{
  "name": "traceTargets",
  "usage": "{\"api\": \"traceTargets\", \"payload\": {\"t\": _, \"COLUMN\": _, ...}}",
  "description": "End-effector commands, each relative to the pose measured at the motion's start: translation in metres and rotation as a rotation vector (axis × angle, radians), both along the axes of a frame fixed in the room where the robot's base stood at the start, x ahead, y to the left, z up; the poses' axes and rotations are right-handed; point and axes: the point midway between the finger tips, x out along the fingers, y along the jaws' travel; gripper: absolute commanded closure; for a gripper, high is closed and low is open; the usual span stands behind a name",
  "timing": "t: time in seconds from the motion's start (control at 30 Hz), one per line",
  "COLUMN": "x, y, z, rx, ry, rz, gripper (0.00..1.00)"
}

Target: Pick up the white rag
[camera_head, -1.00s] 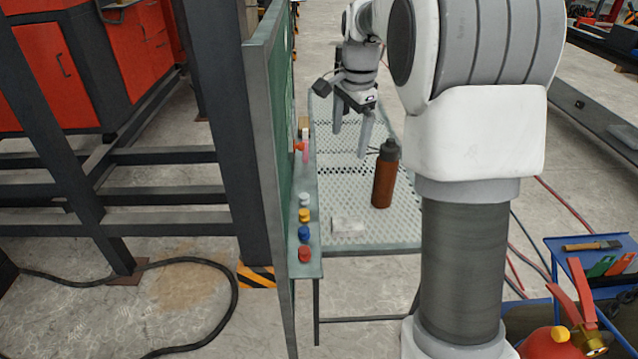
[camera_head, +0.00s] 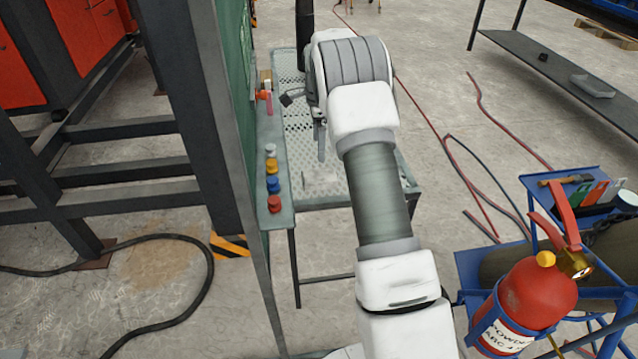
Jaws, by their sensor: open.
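The white rag (camera_head: 322,183) lies on the perforated metal table (camera_head: 410,190) near its front edge, partly beside my arm. It looks like a small, pale, crumpled patch. My gripper (camera_head: 320,148) points down above the table, just behind the rag in the picture and apart from it. It is open and empty; one finger shows clearly, and the rest is largely hidden by my arm.
A narrow shelf holds red (camera_head: 275,204), blue (camera_head: 272,184), yellow (camera_head: 271,166) and white caps left of the rag. A fire extinguisher (camera_head: 525,300) and blue cart (camera_head: 480,265) stand at right.

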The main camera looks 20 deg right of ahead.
Motion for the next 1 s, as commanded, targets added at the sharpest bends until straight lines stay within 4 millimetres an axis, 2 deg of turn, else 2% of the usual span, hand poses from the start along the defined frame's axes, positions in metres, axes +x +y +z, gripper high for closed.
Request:
{"api": "traceTargets", "payload": {"t": 0.03, "x": -0.001, "y": 0.0, "z": -0.016, "rx": 0.002, "ry": 0.004, "rz": 0.0, "gripper": 0.0}}
{"api": "traceTargets", "payload": {"t": 0.2, "x": 0.0, "y": 0.0, "z": -0.046, "rx": 0.001, "ry": 0.001, "rz": 0.0, "gripper": 0.0}}
{"api": "traceTargets", "payload": {"t": 0.53, "x": -0.002, "y": -0.001, "z": -0.067, "rx": 0.001, "ry": 0.001, "rz": 0.0, "gripper": 0.0}}
{"api": "traceTargets", "payload": {"t": 0.8, "x": -0.005, "y": -0.005, "z": -0.106, "rx": 0.001, "ry": 0.002, "rz": 0.001, "gripper": 0.0}}
{"api": "traceTargets", "payload": {"t": 1.0, "x": -0.005, "y": -0.005, "z": -0.111, "rx": 0.001, "ry": -0.001, "rz": 0.002, "gripper": 0.0}}
